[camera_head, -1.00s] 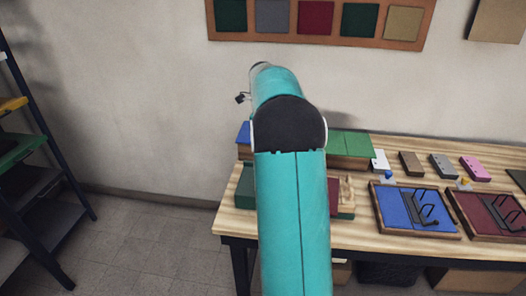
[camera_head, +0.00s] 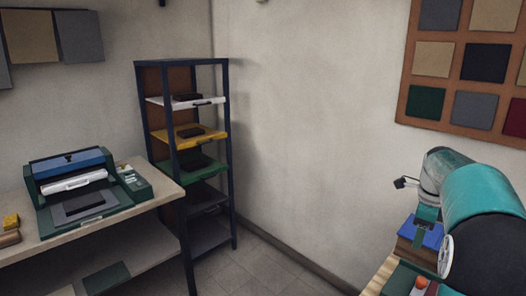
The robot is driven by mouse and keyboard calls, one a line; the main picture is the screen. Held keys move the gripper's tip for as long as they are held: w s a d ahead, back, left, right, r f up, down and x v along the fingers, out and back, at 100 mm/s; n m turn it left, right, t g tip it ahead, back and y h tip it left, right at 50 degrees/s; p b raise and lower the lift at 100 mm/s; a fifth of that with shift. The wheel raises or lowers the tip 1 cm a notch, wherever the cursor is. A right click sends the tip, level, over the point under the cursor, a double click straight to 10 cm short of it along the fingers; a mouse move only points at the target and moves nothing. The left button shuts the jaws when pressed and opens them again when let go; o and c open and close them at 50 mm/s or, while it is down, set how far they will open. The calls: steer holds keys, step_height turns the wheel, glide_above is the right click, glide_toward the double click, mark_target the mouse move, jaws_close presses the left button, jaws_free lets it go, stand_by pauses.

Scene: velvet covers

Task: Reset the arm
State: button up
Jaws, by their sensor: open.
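My arm, teal with black and grey parts, reaches in from the right edge of the body camera view. Its grey wrist bends downward, and my gripper (camera_head: 427,216) points down at its end, in front of or above a blue cover (camera_head: 432,234). The gripper is open, small and partly covered by the arm; I see nothing held in it. A small dark part sticks out to the left of the wrist.
A wooden worktable (camera_head: 381,279) is at the lower right. A dark shelf rack (camera_head: 233,160) with coloured trays stands in the corner. A green press machine (camera_head: 76,185) sits on a bench (camera_head: 160,202) at left. A swatch board (camera_head: 404,88) hangs at right. Floor shows between bench and worktable.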

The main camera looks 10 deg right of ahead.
steer(key=s+a+r+n+t, duration=0.1)
steer(key=s+a+r+n, duration=0.15)
steer(key=a+n, duration=0.35)
steer(key=s+a+r+n+t, duration=0.1)
steer(key=s+a+n, duration=0.2)
steer(key=a, duration=0.5)
steer(key=s+a+r+n, duration=0.2)
steer(key=s+a+n, duration=0.1)
steer(key=a+n, duration=0.3)
steer(key=s+a+f+n+t, duration=0.3)
steer(key=s+a+f+n, duration=0.2)
steer(key=s+a+n, duration=0.7)
steer(key=shift+s+a, duration=0.35)
steer(key=shift+s, duration=0.2)
